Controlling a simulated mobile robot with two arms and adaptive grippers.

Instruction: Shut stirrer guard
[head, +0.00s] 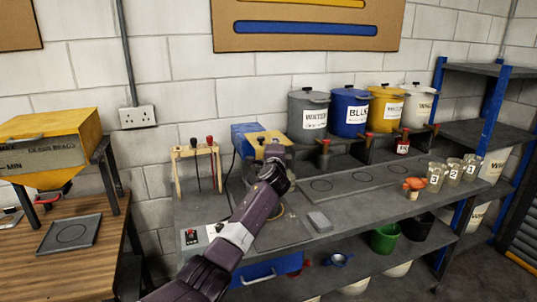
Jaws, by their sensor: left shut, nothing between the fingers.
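The stirrer, a blue machine (241,137) with a yellow part (258,137) at its front right, stands at the back of the grey bench. I cannot tell which part is its guard or how it is set, as my arm covers much of the machine's front. My left gripper (274,152) is shut and empty, in front of the yellow part's right side. I cannot tell whether it touches the machine. My right gripper is out of view.
Left of the stirrer is a wooden rack (196,160) with hanging tools. To the right are several lidded pots, including a blue one (350,112), and numbered cups (435,177). A yellow hopper (50,145) stands far left. The bench front (345,215) is mostly clear.

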